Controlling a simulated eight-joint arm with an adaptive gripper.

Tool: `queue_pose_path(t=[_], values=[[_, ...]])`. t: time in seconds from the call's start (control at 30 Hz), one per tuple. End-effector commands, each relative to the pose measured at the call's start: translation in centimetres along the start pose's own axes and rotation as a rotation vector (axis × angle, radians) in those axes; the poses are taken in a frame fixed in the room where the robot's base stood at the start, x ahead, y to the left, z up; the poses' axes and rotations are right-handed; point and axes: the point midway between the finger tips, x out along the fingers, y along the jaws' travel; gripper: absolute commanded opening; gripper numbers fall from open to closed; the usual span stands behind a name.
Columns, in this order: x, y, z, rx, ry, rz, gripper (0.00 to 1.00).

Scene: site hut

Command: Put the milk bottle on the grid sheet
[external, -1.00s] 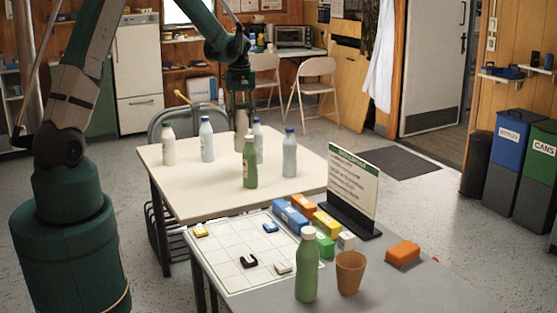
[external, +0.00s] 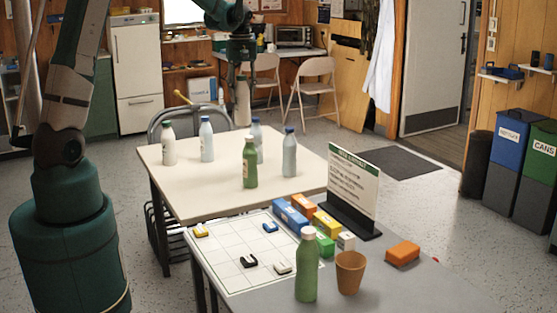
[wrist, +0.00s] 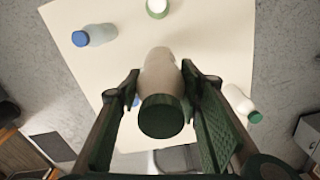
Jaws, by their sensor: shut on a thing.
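My gripper (external: 242,78) is shut on a white milk bottle (external: 242,103) with a dark green cap. It holds the bottle upright above the back of the cream table. In the wrist view the bottle (wrist: 161,70) sits between the two fingers, its cap towards the camera. The grid sheet (external: 225,245), white with dark lines, lies on the grey front table, well nearer the camera than my gripper. Small blocks in yellow, blue, black and white rest on it.
On the cream table (external: 200,180) stand another white bottle (external: 168,146), a green bottle (external: 250,165) and several blue-capped bottles. Beside the sheet are coloured boxes, a sign (external: 352,190), a green bottle (external: 306,270) and an orange cup (external: 350,272).

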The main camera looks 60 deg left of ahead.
Motion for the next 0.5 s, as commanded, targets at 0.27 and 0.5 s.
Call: queue_pose_path(t=[0.27, 0.5], values=[[-0.2, 2.3, 4.7, 0.104, 0.0, 0.0, 0.19], [-0.4, 4.5, 10.7, 0.237, 0.0, 0.0, 0.19]])
